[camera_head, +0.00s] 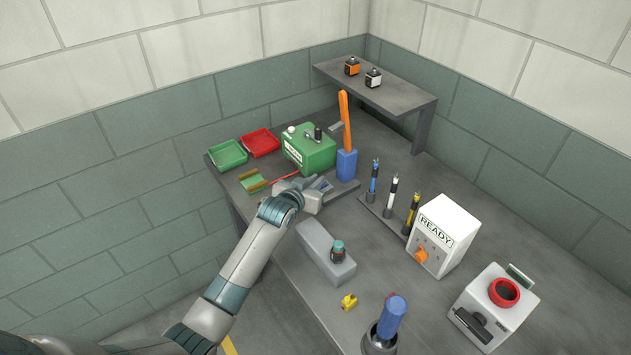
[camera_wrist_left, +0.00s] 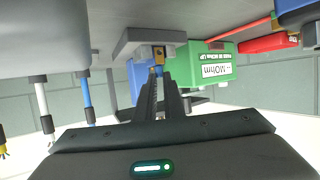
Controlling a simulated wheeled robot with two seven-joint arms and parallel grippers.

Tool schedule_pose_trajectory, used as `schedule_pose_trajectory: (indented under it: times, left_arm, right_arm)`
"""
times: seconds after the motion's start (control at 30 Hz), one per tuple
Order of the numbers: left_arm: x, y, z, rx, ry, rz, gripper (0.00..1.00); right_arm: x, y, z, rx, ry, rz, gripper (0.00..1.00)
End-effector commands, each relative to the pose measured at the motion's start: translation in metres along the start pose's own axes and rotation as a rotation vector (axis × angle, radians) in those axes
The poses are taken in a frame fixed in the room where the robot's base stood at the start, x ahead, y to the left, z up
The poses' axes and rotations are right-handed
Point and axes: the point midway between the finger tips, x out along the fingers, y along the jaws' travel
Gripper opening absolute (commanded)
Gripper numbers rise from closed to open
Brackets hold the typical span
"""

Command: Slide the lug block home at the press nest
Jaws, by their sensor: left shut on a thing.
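My left gripper (camera_head: 322,184) reaches from the lower left to the press, a blue post (camera_head: 346,165) with an orange lever (camera_head: 345,120) on a grey base. In the left wrist view its fingers (camera_wrist_left: 158,72) are shut on a small yellow-brown piece, seemingly the lug block (camera_wrist_left: 158,57). That piece is at the opening of a grey block, seemingly the press nest (camera_wrist_left: 146,38), with the blue press body (camera_wrist_left: 140,75) behind. How deep the piece sits cannot be told. In the head view the gripper hides it. My right gripper is not in view.
Green (camera_head: 228,155) and red (camera_head: 261,142) trays lie at the back left. A tool rack (camera_head: 385,218), a READY box (camera_head: 441,235) and a grey block (camera_head: 326,254) stand nearer. A yellow part (camera_head: 349,301) lies in front.

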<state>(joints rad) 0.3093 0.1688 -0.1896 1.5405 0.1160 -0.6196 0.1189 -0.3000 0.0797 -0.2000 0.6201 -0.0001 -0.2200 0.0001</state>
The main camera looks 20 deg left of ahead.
Motion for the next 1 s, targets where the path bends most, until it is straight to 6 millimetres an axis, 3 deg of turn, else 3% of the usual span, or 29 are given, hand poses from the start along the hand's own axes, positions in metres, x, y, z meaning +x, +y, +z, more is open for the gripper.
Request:
schedule_pose_trajectory:
  times: [0.27,0.3,0.37,0.77,1.0]
  left_arm:
    - [0.001,0.000,0.004,0.000,-0.001,0.000,0.00]
    - [0.001,0.000,0.003,0.000,-0.001,0.000,0.18]
    - [0.001,0.000,0.003,0.000,-0.001,0.000,0.30]
    - [-0.001,0.000,0.003,0.000,-0.001,0.000,0.30]
    - [-0.014,0.000,0.004,0.000,0.001,0.000,0.30]
  right_arm:
    - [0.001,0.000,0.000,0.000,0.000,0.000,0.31]
    - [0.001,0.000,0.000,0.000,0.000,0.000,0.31]
    - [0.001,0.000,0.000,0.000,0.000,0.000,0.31]
    - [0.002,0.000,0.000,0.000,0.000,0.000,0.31]
    - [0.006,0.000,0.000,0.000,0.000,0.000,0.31]
